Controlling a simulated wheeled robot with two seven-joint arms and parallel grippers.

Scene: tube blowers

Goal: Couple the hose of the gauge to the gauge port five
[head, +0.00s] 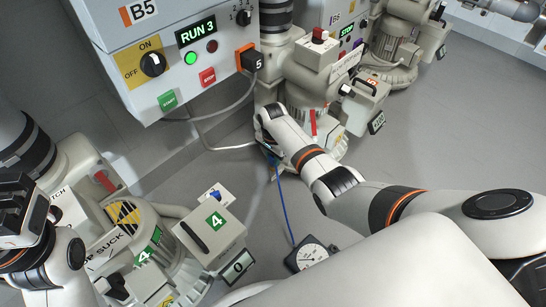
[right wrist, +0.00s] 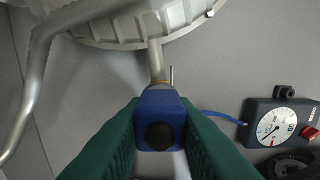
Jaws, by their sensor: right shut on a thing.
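The gauge (head: 310,252), a dark box with a round white dial, lies on the floor and also shows in the right wrist view (right wrist: 277,124). Its thin blue hose (head: 285,208) runs up to my right gripper (head: 268,150). In the right wrist view, the green-padded fingers are shut on the blue hose end (right wrist: 160,108). A metal port stub (right wrist: 156,60) comes down from the blower housing, in line with the hose end; I cannot tell whether they are joined. Blower five (head: 300,95) stands beside the right hand, which hides the port in the head view. My left gripper (head: 22,208) is at the left, jaws unclear.
Cabinet B5 (head: 130,50) reads RUN 3 with a green lamp lit. Blower four (head: 150,245) stands at the lower left. A bent pipe (right wrist: 40,65) is left of the hose end. Grey floor (head: 450,130) is clear to the right.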

